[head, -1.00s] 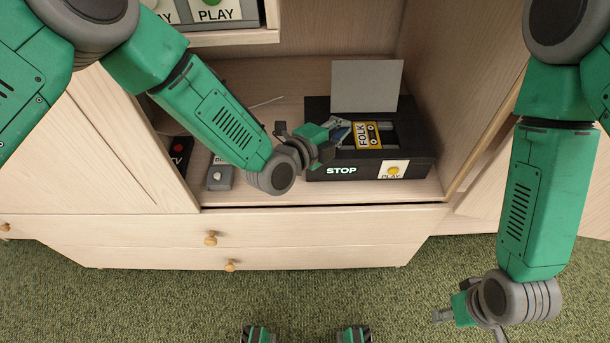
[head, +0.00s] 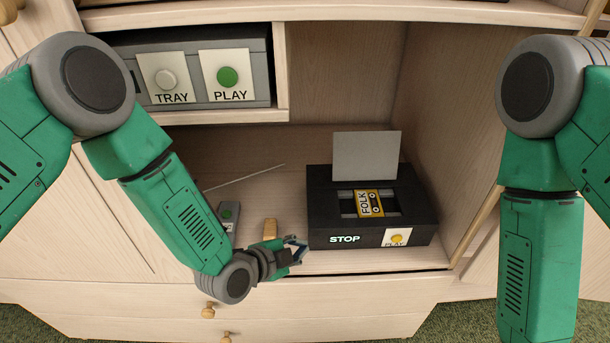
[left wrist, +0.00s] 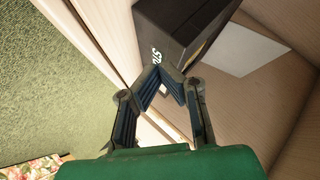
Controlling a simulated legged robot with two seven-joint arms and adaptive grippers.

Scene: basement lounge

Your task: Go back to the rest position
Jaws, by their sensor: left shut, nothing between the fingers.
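My left gripper (head: 296,250) is shut and empty, in front of the left end of the black cassette player, a little apart from it as far as I can tell. In the left wrist view its fingertips (left wrist: 163,76) meet below the player's dark corner (left wrist: 172,32). The cassette player (head: 322,213) stands on the cabinet shelf with its grey lid (head: 365,156) up. A yellow cassette marked FOLK (head: 369,204) lies in its open slot. My right arm (head: 540,255) hangs down at the right, and its gripper is outside the head view.
A grey unit with TRAY and PLAY buttons (head: 193,108) sits on the upper shelf. A grey remote (head: 229,213), a small wooden piece (head: 270,229) and a thin rod (head: 248,177) are on the lower shelf. Drawers (head: 290,295) lie below, above green carpet (left wrist: 60,95).

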